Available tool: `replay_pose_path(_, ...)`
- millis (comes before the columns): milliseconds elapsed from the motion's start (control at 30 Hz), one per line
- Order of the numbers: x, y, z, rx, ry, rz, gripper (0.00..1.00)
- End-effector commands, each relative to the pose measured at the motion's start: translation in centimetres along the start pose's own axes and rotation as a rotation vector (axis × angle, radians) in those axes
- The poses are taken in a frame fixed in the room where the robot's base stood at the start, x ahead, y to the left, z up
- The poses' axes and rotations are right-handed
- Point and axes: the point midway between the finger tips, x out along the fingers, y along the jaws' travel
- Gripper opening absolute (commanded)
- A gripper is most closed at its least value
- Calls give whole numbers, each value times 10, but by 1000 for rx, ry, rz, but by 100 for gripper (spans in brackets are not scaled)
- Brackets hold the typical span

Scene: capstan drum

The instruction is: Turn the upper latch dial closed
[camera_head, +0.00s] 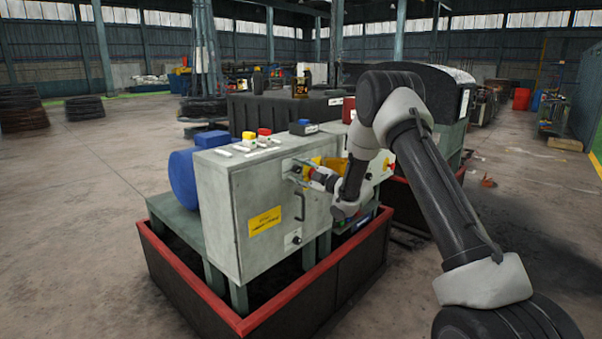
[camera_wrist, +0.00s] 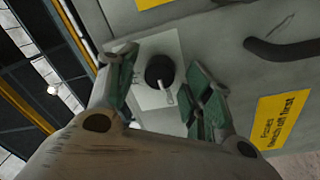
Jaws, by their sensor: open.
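The upper latch dial (camera_wrist: 158,71) is a round black knob with a small light pointer lever, on a pale square plate (camera_wrist: 172,45) on the grey cabinet door. In the head view the dial's plate (camera_head: 290,164) is near the door's top, partly behind my gripper (camera_head: 305,172). In the wrist view my gripper (camera_wrist: 163,76) is open, with one green-padded finger on each side of the dial. Gaps show between the knob and both fingers. I cannot tell how deep the fingertips reach relative to the knob. A lower dial (camera_head: 293,239) sits near the door's bottom.
A dark door handle (camera_head: 299,205) and a yellow label (camera_head: 265,220) are below the upper dial. Coloured buttons (camera_head: 264,133) stand on top of the grey cabinet (camera_head: 222,205). A red-rimmed base (camera_head: 290,294) surrounds the machine. The floor at left is open.

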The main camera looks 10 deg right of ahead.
Motion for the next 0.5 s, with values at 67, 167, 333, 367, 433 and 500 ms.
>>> replay_pose_path(67,-3,0,0,0,-1,0,51)
replay_pose_path(167,-15,0,1,0,-3,0,51)
replay_pose_path(333,-51,1,1,1,-4,0,51)
replay_pose_path(367,-59,1,1,2,-4,1,51)
replay_pose_path(433,-74,0,1,0,-3,0,51)
replay_pose_path(500,-88,0,1,2,-4,1,51)
